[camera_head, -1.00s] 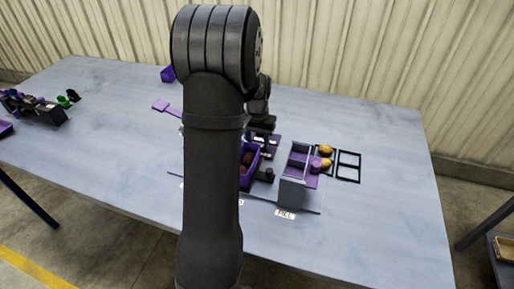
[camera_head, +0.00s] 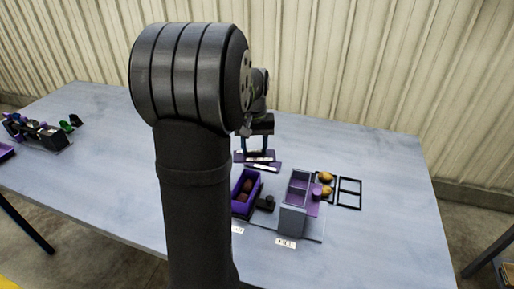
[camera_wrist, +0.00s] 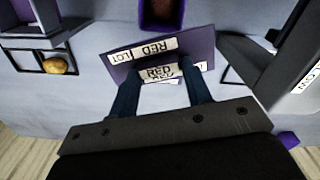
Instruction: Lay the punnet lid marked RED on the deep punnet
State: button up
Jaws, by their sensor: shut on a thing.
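My gripper (camera_head: 257,146) is shut on a purple lid. The lid (camera_wrist: 122,68) shows in the wrist view with white labels reading RED and LOT, and a tag reading RED sits between my fingers (camera_wrist: 160,92). In the head view two purple slab edges with white strips (camera_head: 255,157) show under my gripper; I cannot tell whether they are one lid or two. A deep-looking purple punnet (camera_head: 240,208) with brown potatoes stands just in front of the lid, partly behind my arm. Its near part (camera_wrist: 181,12) shows at the top of the wrist view, beyond the lid.
A small black object (camera_head: 266,203) sits between punnet and box. A dark rack (camera_head: 38,136) stands far left. The table's right side is clear.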

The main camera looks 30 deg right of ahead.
jog(key=s+a+r+n, duration=0.3)
jog(key=s+a+n, duration=0.35)
jog(key=n, duration=0.75)
jog(key=shift+w+a+f, duration=0.1)
jog(key=shift+f, duration=2.45)
jog(key=shift+f, duration=0.6)
jog(key=o, duration=1.2)
jog(key=shift+r, duration=0.1)
jog(key=shift+r, duration=3.4)
